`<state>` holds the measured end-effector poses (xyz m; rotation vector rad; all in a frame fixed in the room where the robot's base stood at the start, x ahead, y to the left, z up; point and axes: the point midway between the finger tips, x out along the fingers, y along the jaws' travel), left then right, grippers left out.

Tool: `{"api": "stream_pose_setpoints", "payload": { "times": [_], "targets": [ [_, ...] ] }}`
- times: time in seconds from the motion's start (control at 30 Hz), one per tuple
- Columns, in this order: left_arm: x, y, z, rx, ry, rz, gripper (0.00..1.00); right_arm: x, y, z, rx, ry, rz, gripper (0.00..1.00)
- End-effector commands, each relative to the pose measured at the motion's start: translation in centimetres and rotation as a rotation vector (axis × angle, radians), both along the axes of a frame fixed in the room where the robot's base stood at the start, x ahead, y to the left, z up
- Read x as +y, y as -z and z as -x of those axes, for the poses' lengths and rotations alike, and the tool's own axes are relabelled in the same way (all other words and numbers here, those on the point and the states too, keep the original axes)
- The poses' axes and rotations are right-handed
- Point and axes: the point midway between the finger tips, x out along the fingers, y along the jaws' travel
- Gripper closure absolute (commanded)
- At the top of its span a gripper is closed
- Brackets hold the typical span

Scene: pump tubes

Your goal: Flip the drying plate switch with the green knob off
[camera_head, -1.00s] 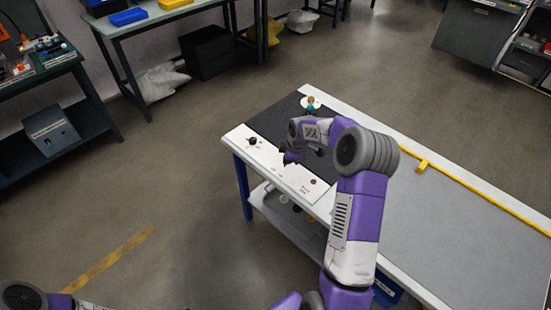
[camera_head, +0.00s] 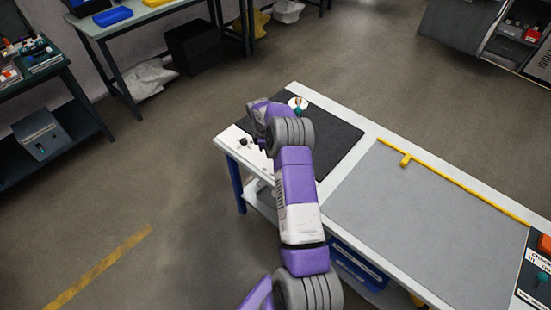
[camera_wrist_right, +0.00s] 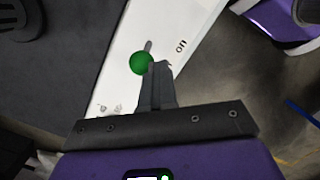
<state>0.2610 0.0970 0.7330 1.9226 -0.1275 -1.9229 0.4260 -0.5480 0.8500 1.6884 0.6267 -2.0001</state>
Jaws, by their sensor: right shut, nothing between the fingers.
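My right gripper (camera_wrist_right: 158,68) is shut and empty. Its tips are right beside the green knob and overlap its edge in the picture; I cannot tell if they touch it. In the head view my right arm reaches over the white panel (camera_head: 230,134) at the table's far left end and hides the green knob. My left gripper is out of view.
A grey mat (camera_head: 430,200) with a yellow bar (camera_head: 450,179) lies to the right.

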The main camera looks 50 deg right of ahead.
Motion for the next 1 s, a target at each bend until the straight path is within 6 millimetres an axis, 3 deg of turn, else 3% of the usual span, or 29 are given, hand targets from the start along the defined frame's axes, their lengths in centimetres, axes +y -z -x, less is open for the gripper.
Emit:
{"api": "stream_pose_setpoints", "payload": {
  "times": [0.23,0.67,1.0],
  "targets": [
    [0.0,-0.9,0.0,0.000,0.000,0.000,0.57,-0.1,-1.4,-0.1,-0.003,-0.001,0.004,1.00],
    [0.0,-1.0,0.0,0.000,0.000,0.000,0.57,0.2,-1.6,-0.1,-0.004,-0.002,0.002,1.00],
    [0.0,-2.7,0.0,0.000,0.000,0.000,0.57,3.8,-4.3,0.3,-0.008,-0.021,0.005,1.00]
  ]
}}
